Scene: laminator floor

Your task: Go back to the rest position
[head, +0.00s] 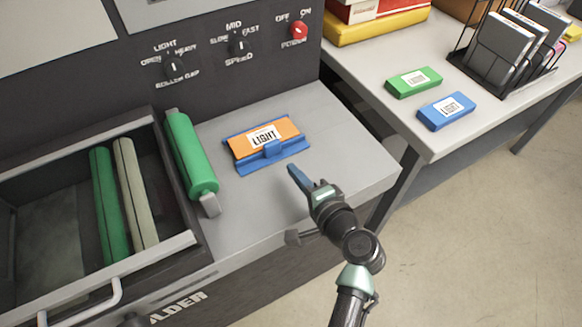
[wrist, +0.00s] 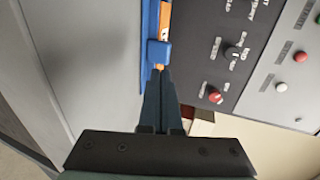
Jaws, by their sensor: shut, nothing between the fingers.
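My gripper (head: 300,182) is shut and empty, its fingers pointing up and left just in front of the blue holder on the machine's grey ledge. The shut fingers (wrist: 159,95) also show in the wrist view, with their tips close to the holder's blue tab (wrist: 158,52). In the head view the blue holder (head: 243,165) carries an orange block (head: 285,127) labelled LIGHT. I cannot tell from these views whether the fingertips touch the holder.
A green roller (head: 190,150) lies left of the holder, beside an open drawer (head: 185,241) holding more rollers. On the right table (head: 365,65) are a green block (head: 414,82), a blue block (head: 447,111) and a wire rack (head: 487,83).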

